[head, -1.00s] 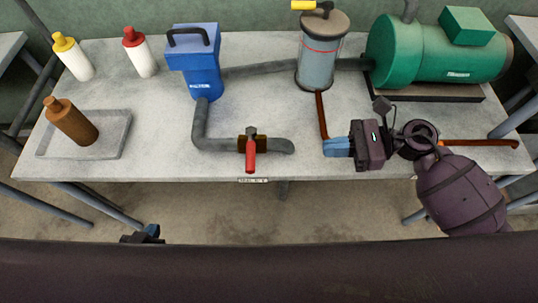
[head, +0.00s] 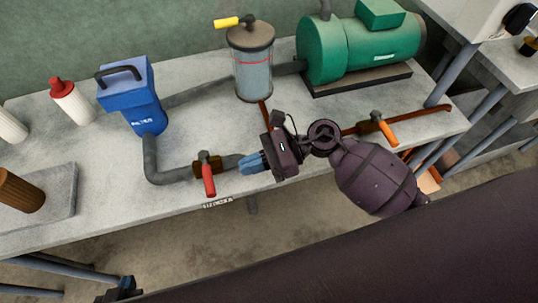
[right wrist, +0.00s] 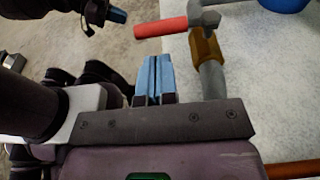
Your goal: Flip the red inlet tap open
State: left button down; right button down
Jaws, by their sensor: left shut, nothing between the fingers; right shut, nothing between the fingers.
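The red inlet tap (head: 209,180) sits on a brown valve body on the grey pipe at the table's front edge. Its red lever points toward the front, across the pipe. In the right wrist view the red lever (right wrist: 162,27) lies at the top, pointing left from the pipe. My right gripper (head: 250,164) is shut and empty, just right of the tap over the pipe's end; its blue fingers (right wrist: 155,70) show a gap to the lever. My left gripper (head: 127,284) is shut, low in front of the table; it also shows in the right wrist view (right wrist: 118,15).
A glass cylinder with a yellow-handled top (head: 254,72) and a green motor (head: 345,50) stand at the back. An orange-handled tap (head: 387,130) is at the right.

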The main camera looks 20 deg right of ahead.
aim_at(208, 175)
jog(key=shift+a+f, duration=0.2)
jog(key=shift+a, duration=0.75)
jog(key=shift+a+f, duration=0.2)
jog(key=shift+a, duration=0.8)
jog(key=shift+a+f, duration=0.2)
jog(key=shift+a, duration=0.75)
